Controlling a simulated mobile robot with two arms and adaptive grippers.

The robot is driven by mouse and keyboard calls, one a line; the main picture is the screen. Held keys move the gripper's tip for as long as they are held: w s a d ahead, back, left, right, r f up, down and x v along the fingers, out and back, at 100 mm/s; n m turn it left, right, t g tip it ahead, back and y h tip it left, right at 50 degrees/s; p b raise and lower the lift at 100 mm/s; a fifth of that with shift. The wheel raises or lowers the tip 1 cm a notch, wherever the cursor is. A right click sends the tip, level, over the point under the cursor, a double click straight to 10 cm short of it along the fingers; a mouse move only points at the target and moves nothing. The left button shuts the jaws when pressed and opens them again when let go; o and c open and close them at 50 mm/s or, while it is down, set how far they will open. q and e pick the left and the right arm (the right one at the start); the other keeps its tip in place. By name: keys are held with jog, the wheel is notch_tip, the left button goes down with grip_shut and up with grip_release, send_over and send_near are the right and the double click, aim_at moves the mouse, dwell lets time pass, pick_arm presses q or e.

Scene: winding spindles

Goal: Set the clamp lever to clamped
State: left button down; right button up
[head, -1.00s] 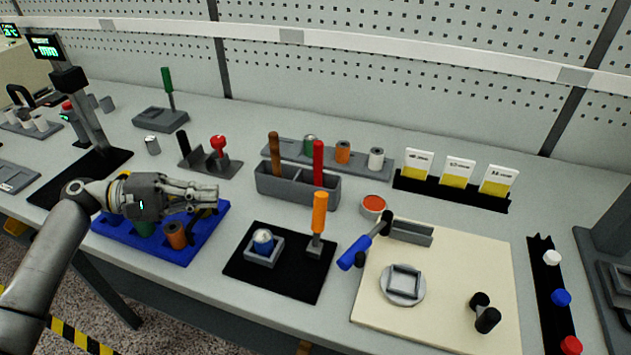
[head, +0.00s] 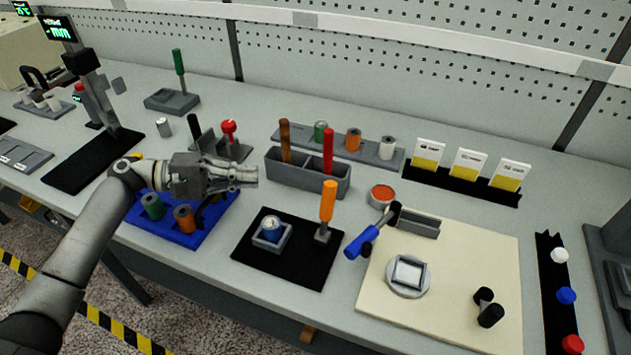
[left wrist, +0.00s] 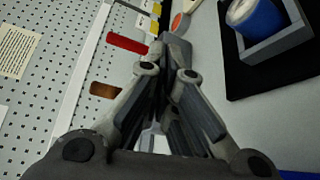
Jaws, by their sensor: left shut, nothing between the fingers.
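A lever with a blue handle (head: 362,241) and a black pivot stands at the left edge of the cream board (head: 440,318), its handle slanting down to the left. An upright orange handle (head: 328,201) stands on the black mat (head: 300,275), beside a grey holder with a blue and white part (head: 271,229). Which of these is the clamp lever is not marked. My left gripper (head: 256,178) is shut and empty, raised near the grey two-slot bin, left of both handles. In the left wrist view its fingertips (left wrist: 173,42) meet. My right gripper is out of view.
The grey bin (head: 335,186) holds brown and red handles close to the left gripper. A blue tray (head: 178,236) with green and orange spools lies below my arm. An orange-topped tin (head: 382,195) stands behind the blue lever.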

aim_at(327, 209)
pick_arm(q)
jog(key=p+x, duration=0.3)
jog(key=x, duration=1.2)
jog(key=shift+r+p, duration=0.15)
jog(key=shift+p, duration=0.15)
jog(key=s, duration=0.1)
jog(key=s+p, duration=0.1)
jog(key=s+r+p, duration=0.1)
jog(key=s, duration=0.1)
jog(key=shift+a, duration=0.35)
jog(key=shift+w+f, duration=0.1)
jog(key=shift+d, duration=0.1)
